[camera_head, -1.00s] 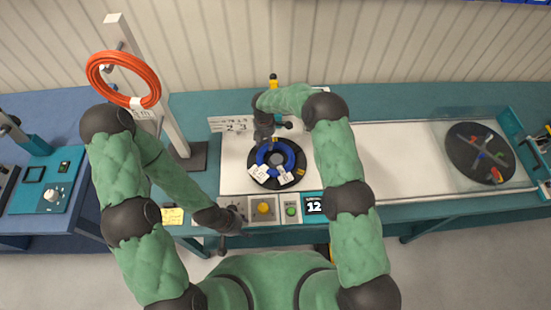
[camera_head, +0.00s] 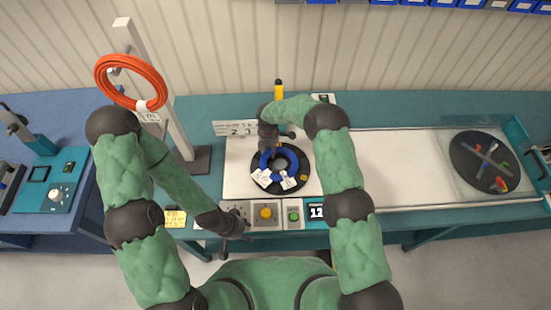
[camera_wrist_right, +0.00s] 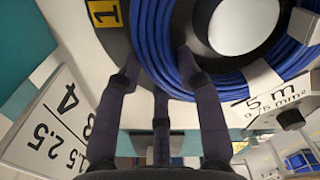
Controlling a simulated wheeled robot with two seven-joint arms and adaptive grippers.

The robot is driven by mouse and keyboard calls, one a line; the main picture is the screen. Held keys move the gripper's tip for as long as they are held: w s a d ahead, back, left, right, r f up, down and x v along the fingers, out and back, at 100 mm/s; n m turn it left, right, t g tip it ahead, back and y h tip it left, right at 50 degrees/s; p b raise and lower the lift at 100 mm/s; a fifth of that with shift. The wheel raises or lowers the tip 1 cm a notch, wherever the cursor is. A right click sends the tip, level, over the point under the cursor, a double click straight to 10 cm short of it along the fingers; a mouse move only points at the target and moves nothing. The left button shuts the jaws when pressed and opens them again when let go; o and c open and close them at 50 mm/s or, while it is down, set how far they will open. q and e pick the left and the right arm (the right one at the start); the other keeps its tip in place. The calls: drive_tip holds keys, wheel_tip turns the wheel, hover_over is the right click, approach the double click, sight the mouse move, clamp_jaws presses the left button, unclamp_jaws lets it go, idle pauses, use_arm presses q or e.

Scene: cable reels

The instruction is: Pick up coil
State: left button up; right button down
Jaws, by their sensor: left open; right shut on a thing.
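A blue coil (camera_head: 292,160) with white tags lies on a black round plate (camera_head: 302,180) on the white bench panel. It fills the upper right of the right wrist view (camera_wrist_right: 292,62). My right gripper (camera_head: 268,152) reaches down at the coil's far left side; its fingers (camera_wrist_right: 160,78) are shut on the blue strands. The fingertips are partly hidden by the coil. An orange coil (camera_head: 158,86) with a white tag hangs on a pale stand at the left. My left gripper (camera_head: 238,240) is open and empty near the bench's front edge, apart from both coils.
The pale post (camera_head: 170,115) stands left of the plate. Buttons, including a yellow one (camera_head: 266,213), and a display (camera_head: 317,211) line the front edge. A dark disc (camera_head: 468,150) with coloured pieces sits at the right behind clear panels. The white surface (camera_head: 400,165) between is clear.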

drive_tip(key=shift+r, duration=0.1)
drive_tip(key=shift+r, duration=0.5)
wheel_tip(320, 180, up, 2)
drive_tip(key=shift+w+r, duration=0.1)
drive_tip(key=shift+r, duration=0.1)
drive_tip(key=s+r, duration=0.9)
drive_tip(key=s, duration=0.5)
drive_tip(key=shift+d+r+b, duration=0.15)
drive_tip(key=shift+r+b, duration=0.1)
drive_tip(key=shift+b, duration=0.05)
drive_tip(key=shift+s+d+f, duration=0.1)
drive_tip(key=shift+s, duration=0.05)
